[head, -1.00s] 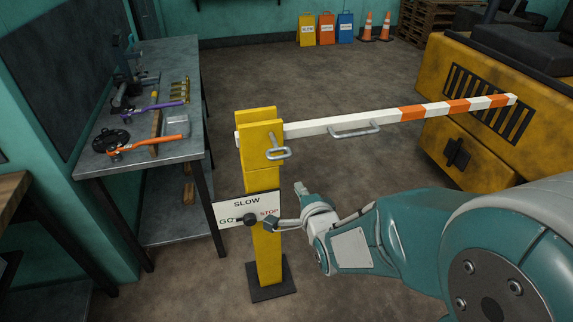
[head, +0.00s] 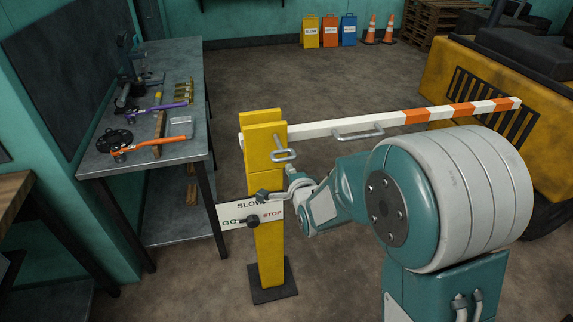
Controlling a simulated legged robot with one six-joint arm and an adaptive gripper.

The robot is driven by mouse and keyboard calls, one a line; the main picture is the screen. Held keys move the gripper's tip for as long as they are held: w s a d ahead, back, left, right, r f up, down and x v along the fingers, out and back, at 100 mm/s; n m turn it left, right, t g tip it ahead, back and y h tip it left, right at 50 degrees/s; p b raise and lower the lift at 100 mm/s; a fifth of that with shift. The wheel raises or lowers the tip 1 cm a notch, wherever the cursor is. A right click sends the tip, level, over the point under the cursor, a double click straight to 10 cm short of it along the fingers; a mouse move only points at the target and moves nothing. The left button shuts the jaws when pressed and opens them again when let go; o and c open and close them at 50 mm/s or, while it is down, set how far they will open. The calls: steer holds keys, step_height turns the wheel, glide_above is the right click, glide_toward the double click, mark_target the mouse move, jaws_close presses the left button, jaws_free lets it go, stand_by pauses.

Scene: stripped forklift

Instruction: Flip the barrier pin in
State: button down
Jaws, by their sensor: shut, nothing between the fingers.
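The barrier pin (head: 283,155) is a grey metal loop handle on the upper front of the yellow post (head: 267,235). The white and orange barrier arm (head: 395,121) extends level to the right from the post, with a grey handle (head: 357,133) on it. My gripper (head: 263,196) is in front of the post, below the pin and just above the sign's dial. It appears shut and empty, with its dark tip pointing left. Whether it touches the post I cannot tell. The pin's inner end is hidden by the post.
A SLOW/GO/STOP sign (head: 232,212) with a black knob (head: 250,221) is fixed on the post below my gripper. A metal workbench (head: 150,165) with tools stands left. The yellow forklift (head: 455,85) is at right.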

mark_target(281, 150)
steer(key=x, duration=0.3)
steer(key=shift+w, duration=0.35)
steer(key=x, duration=0.2)
steer(key=r+x, duration=0.1)
steer(key=x, duration=0.3)
steer(key=shift+w+a+r, duration=0.1)
steer(key=shift+w+r, duration=0.1)
steer(key=shift+w, duration=0.4)
steer(key=shift+s, duration=0.1)
